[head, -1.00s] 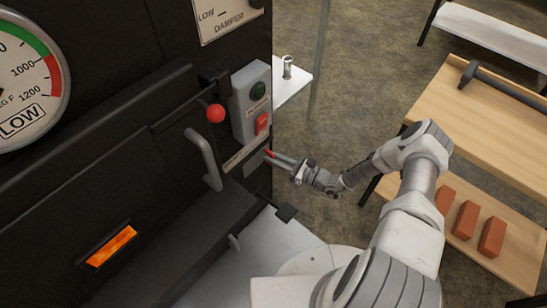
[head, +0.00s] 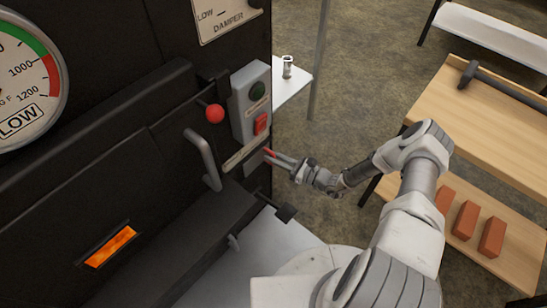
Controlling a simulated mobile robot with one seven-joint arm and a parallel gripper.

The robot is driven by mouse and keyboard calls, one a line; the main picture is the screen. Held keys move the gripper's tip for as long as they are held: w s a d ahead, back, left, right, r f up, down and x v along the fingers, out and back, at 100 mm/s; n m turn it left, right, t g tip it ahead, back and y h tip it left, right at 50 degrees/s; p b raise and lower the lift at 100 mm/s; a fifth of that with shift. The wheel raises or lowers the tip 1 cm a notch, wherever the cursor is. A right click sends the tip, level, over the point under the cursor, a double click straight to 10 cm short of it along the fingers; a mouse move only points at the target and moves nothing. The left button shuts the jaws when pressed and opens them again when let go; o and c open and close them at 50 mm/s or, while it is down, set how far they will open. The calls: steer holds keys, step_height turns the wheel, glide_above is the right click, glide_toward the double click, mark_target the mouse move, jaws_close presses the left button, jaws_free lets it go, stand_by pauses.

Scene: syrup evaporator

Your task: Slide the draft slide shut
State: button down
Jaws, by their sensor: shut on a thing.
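My gripper (head: 271,157) is at the right edge of the black evaporator front, just below the grey switch box. Its fingers are closed at the small grey draft slide (head: 256,164), below a pale label strip (head: 244,154) whose text is too small to read. Red shows at the fingertips. The fingers hide part of the slide, and I cannot tell how far it is open.
The switch box (head: 251,102) has a green and a red button. A red ball knob (head: 215,113) and a grey handle (head: 203,160) stick out nearby. A black tab (head: 286,212) juts out below my gripper. A wooden bench (head: 480,120) stands at right.

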steer(key=shift+w+d+r, duration=0.25)
steer(key=shift+w+d, duration=0.45)
steer(key=shift+w, duration=0.15)
steer(key=c, duration=0.8)
jaws_free()
steer(key=shift+c, duration=0.2)
steer(key=shift+s+f, duration=0.1)
steer(key=shift+f, duration=0.05)
steer(key=shift+s, duration=0.1)
steer(key=p+v, duration=0.3)
steer(key=v, duration=1.4)
steer(key=shift+d, duration=0.1)
